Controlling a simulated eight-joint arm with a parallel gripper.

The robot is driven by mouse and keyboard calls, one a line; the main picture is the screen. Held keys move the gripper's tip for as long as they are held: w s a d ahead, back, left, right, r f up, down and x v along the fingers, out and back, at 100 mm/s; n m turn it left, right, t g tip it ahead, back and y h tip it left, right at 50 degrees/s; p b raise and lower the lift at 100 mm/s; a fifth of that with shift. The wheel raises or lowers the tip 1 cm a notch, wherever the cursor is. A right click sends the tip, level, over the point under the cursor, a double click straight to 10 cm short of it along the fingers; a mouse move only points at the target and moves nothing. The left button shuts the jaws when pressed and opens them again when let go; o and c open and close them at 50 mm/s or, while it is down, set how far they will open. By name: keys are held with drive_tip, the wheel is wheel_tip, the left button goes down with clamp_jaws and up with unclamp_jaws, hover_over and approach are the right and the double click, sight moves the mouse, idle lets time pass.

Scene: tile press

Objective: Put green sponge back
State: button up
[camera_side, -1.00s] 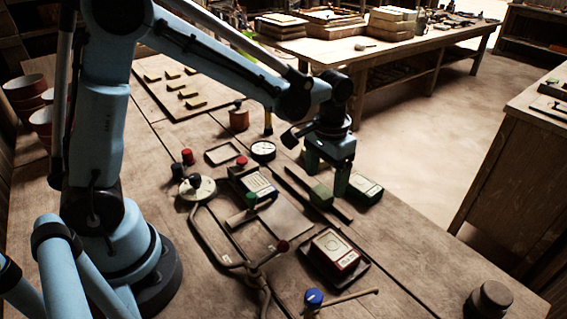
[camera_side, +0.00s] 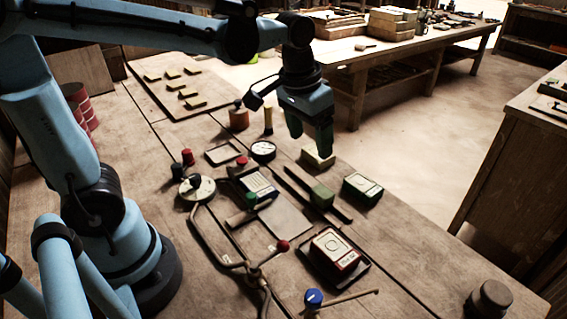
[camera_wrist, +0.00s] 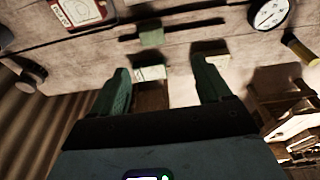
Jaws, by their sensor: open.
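The green sponge (camera_side: 322,196) is a small green block that sits on the table at a pair of dark rails. In the wrist view the sponge (camera_wrist: 150,37) lies beyond my fingertips, against the dark bars. My gripper (camera_side: 311,143) has dark green fingers and hangs above the table, up and back from the sponge. In the wrist view its fingers (camera_wrist: 163,72) are spread apart with nothing held between them. The sponge is not touched by the gripper.
A pale block (camera_side: 318,158) lies just below my gripper. A dark green box with a white label (camera_side: 362,187) stands right of the sponge, a red-edged box (camera_side: 333,249) in front. A dial gauge (camera_side: 263,151) and lever frame (camera_side: 213,237) are to the left.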

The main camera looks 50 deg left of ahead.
drive_tip(key=s+a+f+t, duration=0.2)
drive_tip(key=s+a+t, duration=0.1)
drive_tip(key=s+t, duration=0.2)
drive_tip(key=shift+s, duration=1.15)
drive_tip(key=shift+a, duration=0.1)
idle(0.3)
